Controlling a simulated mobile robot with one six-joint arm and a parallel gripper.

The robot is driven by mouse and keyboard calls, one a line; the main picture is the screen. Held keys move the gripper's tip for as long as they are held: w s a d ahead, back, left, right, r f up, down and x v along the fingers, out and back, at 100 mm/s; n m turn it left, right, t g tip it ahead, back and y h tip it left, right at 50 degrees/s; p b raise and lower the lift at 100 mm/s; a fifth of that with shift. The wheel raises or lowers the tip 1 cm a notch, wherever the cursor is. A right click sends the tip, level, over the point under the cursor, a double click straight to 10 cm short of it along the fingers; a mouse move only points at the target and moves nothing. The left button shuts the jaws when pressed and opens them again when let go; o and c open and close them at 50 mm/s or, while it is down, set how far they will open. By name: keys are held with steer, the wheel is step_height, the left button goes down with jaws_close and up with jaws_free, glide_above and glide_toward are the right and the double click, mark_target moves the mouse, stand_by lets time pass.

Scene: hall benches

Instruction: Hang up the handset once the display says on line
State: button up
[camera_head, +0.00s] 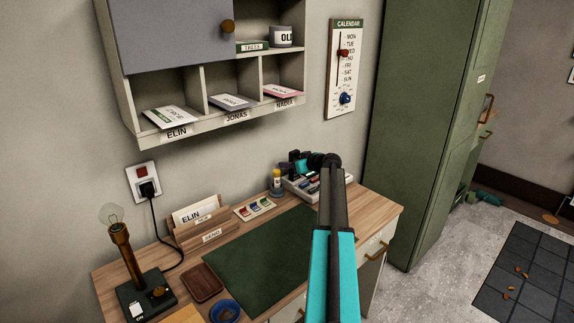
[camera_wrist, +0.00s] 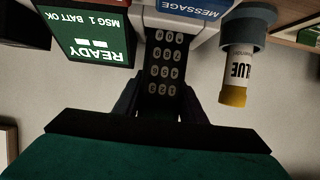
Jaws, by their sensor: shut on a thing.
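The phone base (camera_head: 291,184) is a pale unit at the back of the desk, partly behind my arm. In the wrist view, which is upside down, its display (camera_wrist: 92,38) is green and reads READY, MSG 1, BATT OK. A blue MESSAGE label (camera_wrist: 190,10) is beside it. The black handset (camera_wrist: 165,62), with a number keypad, is between my gripper's fingers (camera_wrist: 160,103). My gripper (camera_head: 326,163) is shut on it, over the phone base. I cannot tell whether the handset touches the base.
A green desk mat (camera_head: 255,252) lies clear in front. A letter holder (camera_head: 200,232), a lamp (camera_head: 128,255) and a wooden tray (camera_head: 201,282) are to the left. A shelf hangs above.

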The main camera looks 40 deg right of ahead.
steer(key=shift+f, duration=0.1)
steer(key=o, duration=1.2)
steer(key=shift+o, duration=0.2)
steer(key=b+v, duration=0.1)
steer(key=v, duration=1.1)
steer(key=shift+b, duration=0.35)
steer(key=shift+s, duration=0.1)
